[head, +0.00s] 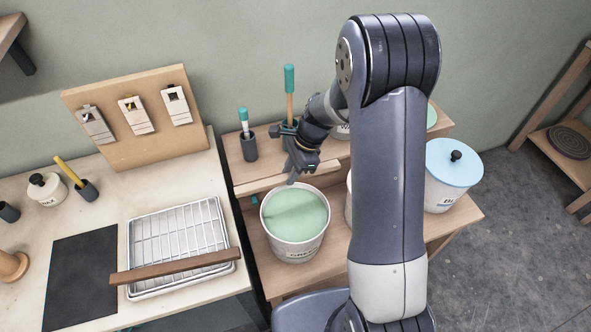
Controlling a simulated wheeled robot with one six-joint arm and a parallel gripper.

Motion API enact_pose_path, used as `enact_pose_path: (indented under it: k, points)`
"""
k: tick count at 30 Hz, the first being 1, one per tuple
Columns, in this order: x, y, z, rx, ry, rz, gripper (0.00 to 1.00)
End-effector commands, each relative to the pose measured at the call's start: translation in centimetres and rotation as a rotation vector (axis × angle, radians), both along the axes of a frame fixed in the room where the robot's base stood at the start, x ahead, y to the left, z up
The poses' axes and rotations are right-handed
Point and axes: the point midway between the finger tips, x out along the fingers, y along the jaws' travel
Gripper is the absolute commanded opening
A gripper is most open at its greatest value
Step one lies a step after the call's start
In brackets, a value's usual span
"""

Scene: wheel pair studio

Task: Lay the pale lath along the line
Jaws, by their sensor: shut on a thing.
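The pale lath (259,184) shows as a light strip along the front of the upper shelf, left of my arm. My gripper (293,170) is shut on it, just above and behind the open bucket of green glaze. I cannot tell whether the lath touches the shelf. I cannot make out the line in this view.
A dark brown lath (175,267) lies across the wire rack tray (180,235) on the left table. A green-filled bucket (295,222) stands below my gripper. Teal-topped tools (290,80) stand upright close behind it. A blue-lidded bucket (453,165) is at right.

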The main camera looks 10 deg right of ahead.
Motion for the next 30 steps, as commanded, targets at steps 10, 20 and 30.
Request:
enact_pose_path:
  k: [10,20,30]
  points:
    - [0.0,0.0,0.1,0.000,0.001,-0.003,0.00]
    - [0.0,0.0,-2.5,0.000,0.004,-0.005,0.00]
    - [0.0,0.0,-6.4,0.000,0.004,-0.006,0.00]
